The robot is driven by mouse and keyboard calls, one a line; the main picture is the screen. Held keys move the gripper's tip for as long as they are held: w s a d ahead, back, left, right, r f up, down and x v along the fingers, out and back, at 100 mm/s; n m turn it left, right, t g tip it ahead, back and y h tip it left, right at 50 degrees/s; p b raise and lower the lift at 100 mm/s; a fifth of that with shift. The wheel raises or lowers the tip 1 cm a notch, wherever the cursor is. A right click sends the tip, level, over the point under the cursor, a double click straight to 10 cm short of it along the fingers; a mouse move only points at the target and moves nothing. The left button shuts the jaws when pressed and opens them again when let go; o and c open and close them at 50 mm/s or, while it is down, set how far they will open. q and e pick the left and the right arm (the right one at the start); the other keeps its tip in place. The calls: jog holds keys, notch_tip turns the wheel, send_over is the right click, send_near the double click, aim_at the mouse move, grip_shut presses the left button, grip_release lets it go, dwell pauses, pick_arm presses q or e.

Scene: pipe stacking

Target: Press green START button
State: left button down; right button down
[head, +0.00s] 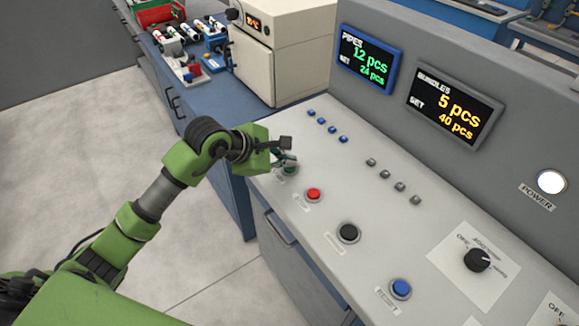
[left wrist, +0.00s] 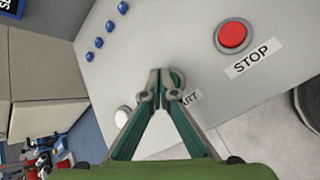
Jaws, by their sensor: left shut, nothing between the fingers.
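The green START button (head: 290,169) sits on the grey control panel (head: 330,190), beside the red STOP button. My left gripper (head: 293,160) is shut and empty, with its fingertips right at the green button. In the left wrist view, the shut fingertips (left wrist: 160,78) partly cover the green button (left wrist: 177,79) and part of its START label (left wrist: 190,98). I cannot tell whether the tips touch the button. My right gripper is not in view.
The red STOP button (head: 313,195), a black button (head: 348,233) and a blue button (head: 400,288) line the panel's front. Small blue buttons (head: 327,125) and grey buttons (head: 393,180) lie behind. Two displays (head: 369,61) (head: 454,105) stand at the back.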

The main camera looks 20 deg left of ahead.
aim_at(287, 168)
pick_arm(q)
jog(key=shift+f+b, duration=0.35)
dwell(0.6)
jog(key=shift+r+p, duration=0.45)
jog(key=shift+r, duration=0.4)
jog(key=shift+r+p, duration=1.4)
jog(key=shift+r, duration=1.15)
